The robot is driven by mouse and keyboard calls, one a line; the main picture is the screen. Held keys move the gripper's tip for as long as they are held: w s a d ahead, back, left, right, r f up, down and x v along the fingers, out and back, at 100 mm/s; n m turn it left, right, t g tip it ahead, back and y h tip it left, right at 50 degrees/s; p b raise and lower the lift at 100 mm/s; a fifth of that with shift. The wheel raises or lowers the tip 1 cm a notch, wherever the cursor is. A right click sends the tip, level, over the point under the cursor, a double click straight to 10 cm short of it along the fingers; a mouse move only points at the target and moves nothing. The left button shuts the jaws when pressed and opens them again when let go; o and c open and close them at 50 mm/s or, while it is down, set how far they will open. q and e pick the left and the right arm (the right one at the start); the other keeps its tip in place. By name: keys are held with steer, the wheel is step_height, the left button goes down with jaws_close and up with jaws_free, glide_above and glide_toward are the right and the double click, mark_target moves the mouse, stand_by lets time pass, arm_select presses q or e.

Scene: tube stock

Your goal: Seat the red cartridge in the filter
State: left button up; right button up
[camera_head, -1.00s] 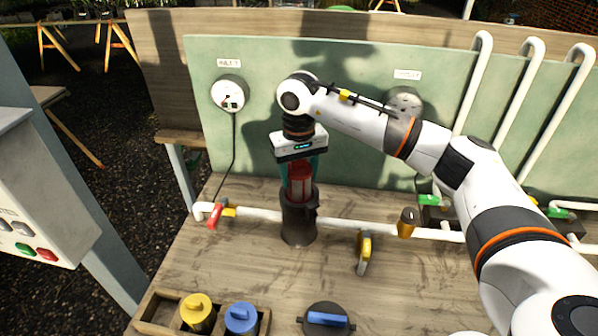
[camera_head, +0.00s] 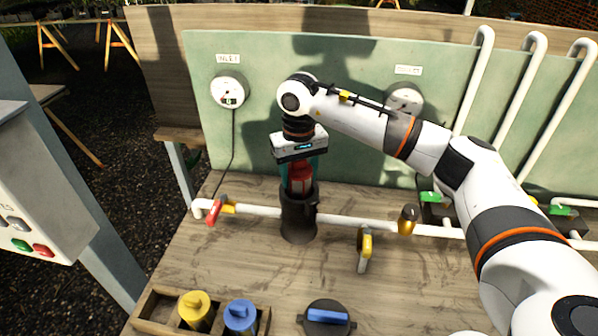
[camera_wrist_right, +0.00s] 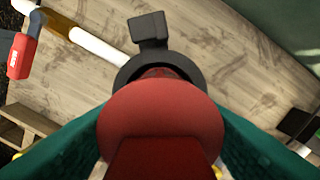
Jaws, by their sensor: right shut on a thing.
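The red cartridge (camera_head: 300,179) stands upright with its lower part inside the dark filter housing (camera_head: 298,217), and its upper part shows above the rim. My right gripper (camera_head: 299,172) points straight down and is shut on the cartridge's top. In the right wrist view the red cartridge (camera_wrist_right: 160,115) fills the middle between the green fingers, with the dark housing rim (camera_wrist_right: 190,68) showing around and beyond it. How deep the cartridge sits inside is hidden. My left gripper is not in view.
A wooden tray (camera_head: 150,306) holds yellow (camera_head: 196,306) and blue (camera_head: 240,316) cartridges. A dark lid with blue handle (camera_head: 327,318) lies in front.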

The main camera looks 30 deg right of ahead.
steer(key=shift+f+b, duration=0.9)
steer(key=shift+f, duration=0.2)
